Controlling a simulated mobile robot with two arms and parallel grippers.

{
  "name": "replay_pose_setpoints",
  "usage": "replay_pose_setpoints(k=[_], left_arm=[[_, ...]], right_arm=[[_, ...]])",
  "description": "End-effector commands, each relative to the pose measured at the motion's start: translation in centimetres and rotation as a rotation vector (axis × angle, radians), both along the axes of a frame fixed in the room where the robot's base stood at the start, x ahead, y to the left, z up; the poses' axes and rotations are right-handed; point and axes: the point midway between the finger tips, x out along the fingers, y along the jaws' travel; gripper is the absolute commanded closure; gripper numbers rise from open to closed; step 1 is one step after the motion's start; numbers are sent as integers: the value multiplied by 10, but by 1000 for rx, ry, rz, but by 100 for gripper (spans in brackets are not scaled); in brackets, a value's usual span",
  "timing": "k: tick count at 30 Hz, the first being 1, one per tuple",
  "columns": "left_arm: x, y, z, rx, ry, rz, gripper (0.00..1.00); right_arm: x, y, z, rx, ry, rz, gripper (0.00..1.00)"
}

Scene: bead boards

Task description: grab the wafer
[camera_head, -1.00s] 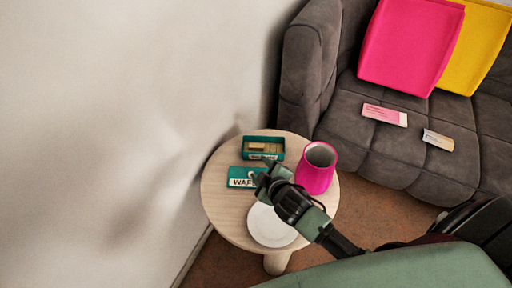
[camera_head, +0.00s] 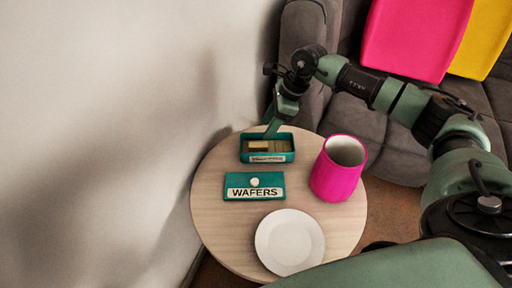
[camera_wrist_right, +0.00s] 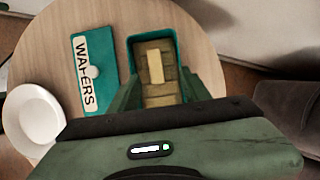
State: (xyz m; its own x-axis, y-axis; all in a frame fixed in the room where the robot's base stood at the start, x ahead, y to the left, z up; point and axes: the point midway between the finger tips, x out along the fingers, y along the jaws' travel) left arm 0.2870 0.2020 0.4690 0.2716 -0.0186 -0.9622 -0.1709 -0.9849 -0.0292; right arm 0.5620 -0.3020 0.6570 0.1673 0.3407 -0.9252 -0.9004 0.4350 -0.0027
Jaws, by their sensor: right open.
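The teal wafer box (camera_head: 268,157) stands open on the round table. A pale tan wafer (camera_head: 258,145) lies on top of other wafers inside it. In the right wrist view this wafer (camera_wrist_right: 155,66) lies lengthwise on the stacked wafers, inside the box rim (camera_wrist_right: 129,50). My right gripper (camera_head: 271,129) is open and empty, pointing down at the back edge of the box. In the wrist view its fingers (camera_wrist_right: 160,92) straddle the near part of the box and hide some of it. My left gripper is not in view.
The teal WAFERS lid (camera_head: 254,192) lies flat in front of the box. A wall is at left; a grey sofa (camera_head: 355,125) stands behind.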

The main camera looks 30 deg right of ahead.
Motion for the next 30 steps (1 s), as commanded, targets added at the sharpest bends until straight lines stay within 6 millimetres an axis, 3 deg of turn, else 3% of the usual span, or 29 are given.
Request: replay_pose_setpoints(k=[15, 25, 30], left_arm=[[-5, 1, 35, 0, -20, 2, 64], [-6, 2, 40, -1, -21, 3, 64], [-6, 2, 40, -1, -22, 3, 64]], right_arm=[[6, 30, -61, 4, 3, 1, 53], [7, 32, -67, 4, 1, 0, 53], [7, 32, -67, 4, 1, 0, 100]])
